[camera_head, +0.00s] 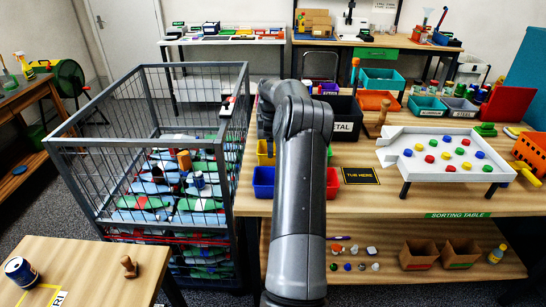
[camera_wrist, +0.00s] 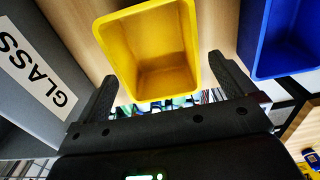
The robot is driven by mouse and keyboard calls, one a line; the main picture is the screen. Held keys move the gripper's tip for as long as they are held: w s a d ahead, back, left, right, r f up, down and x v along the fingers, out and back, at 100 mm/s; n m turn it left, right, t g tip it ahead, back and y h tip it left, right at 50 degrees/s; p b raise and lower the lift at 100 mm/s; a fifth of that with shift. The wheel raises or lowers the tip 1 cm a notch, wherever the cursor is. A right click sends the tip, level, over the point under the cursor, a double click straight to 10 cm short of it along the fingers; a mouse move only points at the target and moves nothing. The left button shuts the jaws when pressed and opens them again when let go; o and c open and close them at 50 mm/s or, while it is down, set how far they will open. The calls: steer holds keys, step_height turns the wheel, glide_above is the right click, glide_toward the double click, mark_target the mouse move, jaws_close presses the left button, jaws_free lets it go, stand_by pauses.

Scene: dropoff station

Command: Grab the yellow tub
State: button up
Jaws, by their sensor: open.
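The yellow tub (camera_wrist: 152,97) is open-topped and looks empty in the wrist view. It stands on the wooden sorting table. My gripper (camera_wrist: 160,75) is open, with one dark finger on each side of the tub's near end. I cannot tell whether the fingers touch its walls. In the head view my arm hides most of the tub; only a yellow edge (camera_head: 265,150) shows left of the arm. My gripper is hidden there behind the arm.
A blue tub (camera_head: 263,182) stands close by, right of the yellow one in the wrist view. A grey bin labelled GLASS (camera_wrist: 30,75) is on the left there. A red tub (camera_head: 332,184) and the black "TUB HERE" mat (camera_head: 361,176) lie right of my arm. A wire cage (camera_head: 85,190) adjoins the table.

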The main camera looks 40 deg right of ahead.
steer(key=f, duration=0.5)
steer(key=shift+s+d+f, duration=0.15)
steer(key=shift+d+f, duration=0.15)
steer(key=shift+d, duration=0.1)
steer(key=c, duration=0.8)
